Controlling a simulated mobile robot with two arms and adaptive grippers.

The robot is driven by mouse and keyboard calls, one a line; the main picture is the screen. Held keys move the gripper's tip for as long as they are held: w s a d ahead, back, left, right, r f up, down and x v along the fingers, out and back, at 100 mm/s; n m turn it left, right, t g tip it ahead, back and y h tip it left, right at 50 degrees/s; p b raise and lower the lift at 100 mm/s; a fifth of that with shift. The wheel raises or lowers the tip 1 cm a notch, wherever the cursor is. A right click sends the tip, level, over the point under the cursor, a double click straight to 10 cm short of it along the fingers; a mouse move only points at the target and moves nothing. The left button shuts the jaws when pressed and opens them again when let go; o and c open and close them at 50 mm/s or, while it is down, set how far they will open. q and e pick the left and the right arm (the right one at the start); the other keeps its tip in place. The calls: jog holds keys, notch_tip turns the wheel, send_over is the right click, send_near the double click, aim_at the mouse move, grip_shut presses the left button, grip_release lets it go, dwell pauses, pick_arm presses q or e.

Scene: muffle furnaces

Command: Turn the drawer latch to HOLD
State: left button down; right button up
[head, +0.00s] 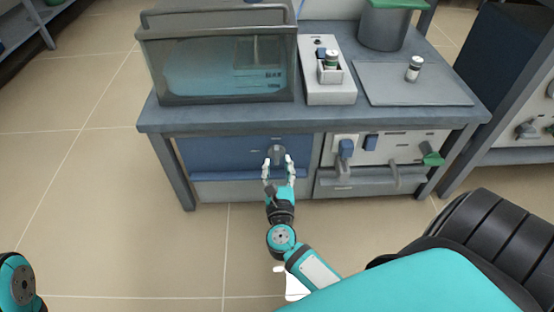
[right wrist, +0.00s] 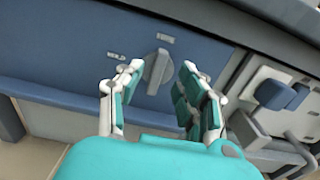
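The drawer latch is a grey knob (head: 276,152) on the blue drawer front (head: 215,157) under the bench top. In the right wrist view the latch (right wrist: 158,68) stands nearly upright, tilted slightly, its top toward the upper of two small labels. The other label (right wrist: 116,56) lies to its left; its blurred print looks like HOLD. My right gripper (head: 277,166) is open in front of the latch. In the right wrist view its fingers (right wrist: 161,76) stand on either side of the latch, with gaps visible; contact cannot be told. My left gripper is out of view.
The bench top (head: 330,112) overhangs the drawer. A glass-fronted box (head: 220,70), a tray (head: 415,88) and a pot stand above. Floor at left is clear.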

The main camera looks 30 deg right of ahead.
aim_at(277, 154)
jog(key=shift+x, duration=1.8)
grip_shut()
